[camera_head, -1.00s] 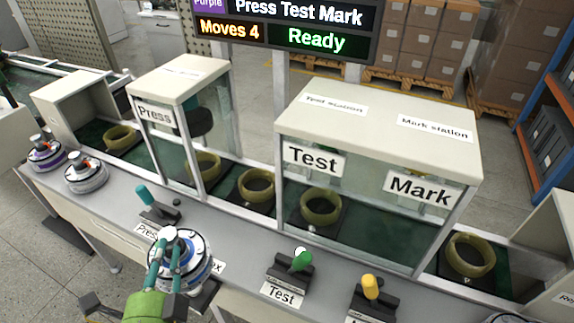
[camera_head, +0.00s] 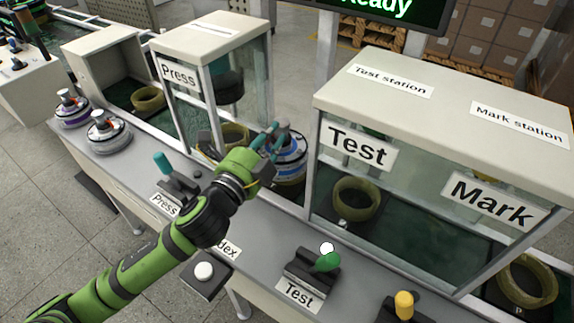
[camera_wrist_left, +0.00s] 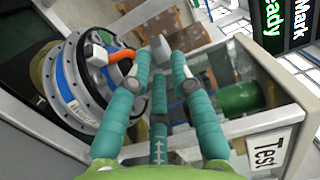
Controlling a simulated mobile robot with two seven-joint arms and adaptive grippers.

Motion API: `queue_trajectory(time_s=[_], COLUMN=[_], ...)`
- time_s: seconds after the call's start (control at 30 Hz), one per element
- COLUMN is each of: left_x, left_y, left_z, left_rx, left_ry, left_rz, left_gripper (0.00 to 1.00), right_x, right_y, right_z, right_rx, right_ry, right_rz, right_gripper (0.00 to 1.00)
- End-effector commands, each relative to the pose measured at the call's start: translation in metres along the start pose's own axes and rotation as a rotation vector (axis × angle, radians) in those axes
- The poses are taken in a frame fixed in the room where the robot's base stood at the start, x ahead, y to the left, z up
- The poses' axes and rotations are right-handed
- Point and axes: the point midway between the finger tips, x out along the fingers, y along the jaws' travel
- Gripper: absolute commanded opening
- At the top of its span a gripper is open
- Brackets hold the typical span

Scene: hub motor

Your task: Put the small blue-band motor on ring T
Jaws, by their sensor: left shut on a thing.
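The blue-band motor (camera_head: 289,160), silver with a blue band, is in the open bay between the Press and Test housings. My left gripper (camera_head: 274,134) is shut on its top. In the left wrist view the motor (camera_wrist_left: 70,85) shows its blue band and an orange lead, beside the teal fingers (camera_wrist_left: 163,55). An olive ring (camera_head: 236,136) shows left of the motor, inside the Press housing. Another ring (camera_head: 357,199) lies inside the Test housing. My right gripper is not in view.
A purple-band motor (camera_head: 72,108) and a pale-band motor (camera_head: 108,133) stand at the bench's left. Press (camera_head: 165,165), Test (camera_head: 322,263) and yellow (camera_head: 404,304) levers and a white button (camera_head: 204,271) line the front. The Test housing wall (camera_head: 325,150) is close right of the motor.

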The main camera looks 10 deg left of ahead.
Motion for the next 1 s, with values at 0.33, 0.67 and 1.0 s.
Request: queue_trajectory(time_s=[0.33, 0.67, 1.0], left_x=[0.049, 0.062, 0.062], left_y=[-0.033, -0.036, 0.012], left_z=[0.014, 0.021, 0.020], left_rx=[0.014, 0.010, 0.010], left_ry=[0.065, 0.077, 0.077], left_rz=[-0.027, -0.020, -0.021], left_gripper=[0.00, 0.00, 0.00], right_x=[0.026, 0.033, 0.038], right_y=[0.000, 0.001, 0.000], right_z=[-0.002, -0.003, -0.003], right_rx=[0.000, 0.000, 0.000], right_ry=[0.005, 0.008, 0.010], right_rz=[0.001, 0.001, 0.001], right_gripper=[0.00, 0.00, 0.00])
